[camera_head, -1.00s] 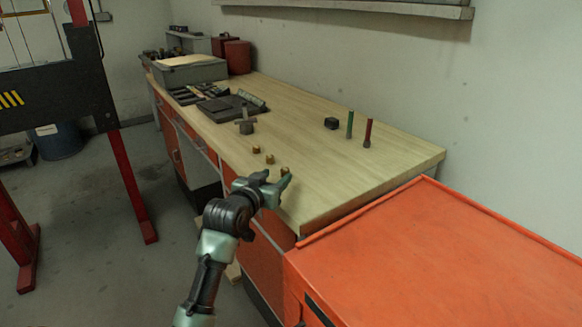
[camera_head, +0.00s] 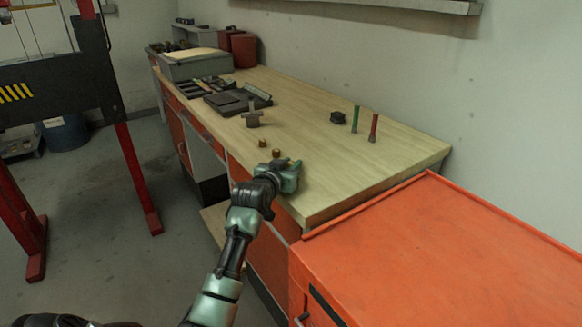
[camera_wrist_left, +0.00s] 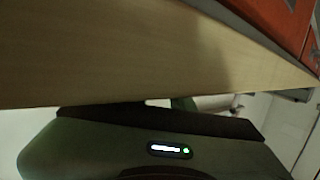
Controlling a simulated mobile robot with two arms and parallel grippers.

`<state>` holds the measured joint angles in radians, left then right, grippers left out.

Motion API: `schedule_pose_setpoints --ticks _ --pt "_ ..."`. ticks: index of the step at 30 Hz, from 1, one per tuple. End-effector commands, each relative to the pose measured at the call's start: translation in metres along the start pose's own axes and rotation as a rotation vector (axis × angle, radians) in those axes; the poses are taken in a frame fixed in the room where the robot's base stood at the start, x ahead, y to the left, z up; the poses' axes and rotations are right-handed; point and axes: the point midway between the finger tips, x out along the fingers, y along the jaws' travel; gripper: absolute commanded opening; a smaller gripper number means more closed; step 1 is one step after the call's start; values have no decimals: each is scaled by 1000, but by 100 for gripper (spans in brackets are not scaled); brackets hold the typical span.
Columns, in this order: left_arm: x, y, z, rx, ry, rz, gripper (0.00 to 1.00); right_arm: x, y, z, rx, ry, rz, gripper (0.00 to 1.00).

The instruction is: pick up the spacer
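Two small brass-coloured pieces, a farther one (camera_head: 262,143) and a nearer one (camera_head: 276,153), stand on the wooden workbench (camera_head: 370,168) near its front edge. I cannot tell which piece is the spacer. My left gripper (camera_head: 293,168) is at the bench's front edge, just right of and nearer than these pieces. It covers the spot where a third brass piece showed before. Its fingers are not clear enough to tell whether they are open or hold anything. In the left wrist view, the bench top (camera_wrist_left: 120,50) fills the upper part and no brass piece shows. My right gripper is out of view.
A grey metal part (camera_head: 252,117) stands farther back. A black block (camera_head: 338,117), a green rod (camera_head: 356,120) and a red rod (camera_head: 373,128) are near the wall. An orange cabinet (camera_head: 430,250) adjoins the near end. The middle bench top is clear.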

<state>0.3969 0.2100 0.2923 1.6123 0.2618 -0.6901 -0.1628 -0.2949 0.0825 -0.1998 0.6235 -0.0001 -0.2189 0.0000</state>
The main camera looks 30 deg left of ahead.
Motion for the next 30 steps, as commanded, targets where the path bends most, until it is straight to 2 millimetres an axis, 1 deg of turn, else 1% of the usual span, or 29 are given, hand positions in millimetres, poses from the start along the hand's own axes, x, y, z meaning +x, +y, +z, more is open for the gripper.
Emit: schedule_pose_setpoints --ticks 2,11,14,17,20,23,30 --pt "0 0 0 0 -1 0 0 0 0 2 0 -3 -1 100" --pt "0 0 -2 0 1 0 0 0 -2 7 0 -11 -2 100" --pt "-1 0 -6 0 3 0 0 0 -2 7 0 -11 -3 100" --pt "-3 0 -16 0 5 0 0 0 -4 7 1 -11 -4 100" --pt "-6 -1 -31 1 6 -1 0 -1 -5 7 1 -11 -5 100" --pt "-11 0 -55 0 8 0 0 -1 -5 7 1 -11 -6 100" --pt "-25 -1 -125 2 10 -2 0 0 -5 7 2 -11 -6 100"
